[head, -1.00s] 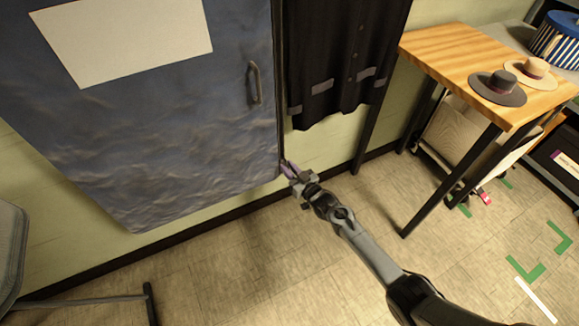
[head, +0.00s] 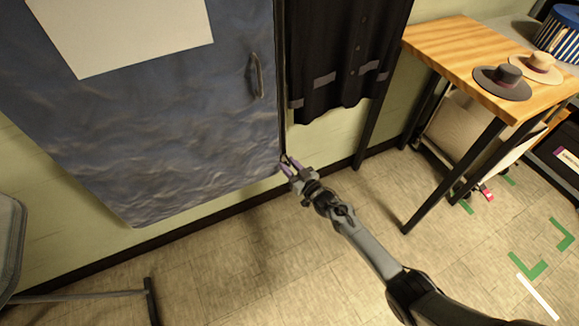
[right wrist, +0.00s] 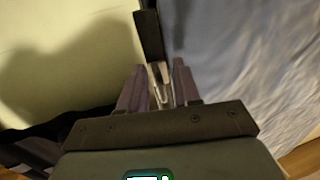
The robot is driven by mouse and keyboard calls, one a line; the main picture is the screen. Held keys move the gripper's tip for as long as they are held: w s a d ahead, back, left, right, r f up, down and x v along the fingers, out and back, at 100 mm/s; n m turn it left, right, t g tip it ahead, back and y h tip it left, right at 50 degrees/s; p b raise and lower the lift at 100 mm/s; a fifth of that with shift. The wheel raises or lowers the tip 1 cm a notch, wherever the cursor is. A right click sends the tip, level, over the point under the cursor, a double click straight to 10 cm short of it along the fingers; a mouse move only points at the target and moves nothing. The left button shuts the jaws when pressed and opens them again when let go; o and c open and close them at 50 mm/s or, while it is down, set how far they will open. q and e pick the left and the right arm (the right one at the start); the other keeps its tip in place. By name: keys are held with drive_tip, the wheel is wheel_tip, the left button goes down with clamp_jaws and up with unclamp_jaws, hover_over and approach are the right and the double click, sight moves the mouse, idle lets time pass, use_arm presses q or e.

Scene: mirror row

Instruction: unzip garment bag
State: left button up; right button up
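The blue garment bag (head: 150,130) hangs at the left of the head view, with a white panel (head: 125,35) and a dark handle (head: 256,75) on its front. A dark zipper strip (right wrist: 149,36) runs along its right edge. A metal zipper pull (right wrist: 160,82) is at the lower end of that strip. My right gripper (head: 287,163) is at the bag's lower right edge. In the right wrist view its purple fingers (right wrist: 160,85) are open, one on each side of the pull, with small gaps visible. My left gripper is not in view.
A dark garment (head: 335,65) hangs just right of the bag. A wooden table (head: 455,60) with a dark hat (head: 502,80) and a tan hat (head: 536,66) stands at the right. A grey chair-like piece (head: 10,245) is at the lower left. Floor below the bag is clear.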

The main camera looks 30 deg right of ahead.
drive_tip(key=shift+s, duration=0.1)
drive_tip(key=s+d+p, duration=0.1)
drive_tip(key=s+p, duration=0.2)
drive_tip(key=s, duration=0.7)
drive_tip(key=shift+s+d+p, duration=0.25)
drive_tip(key=shift+d+p, duration=0.1)
drive_tip(key=shift+d, duration=0.05)
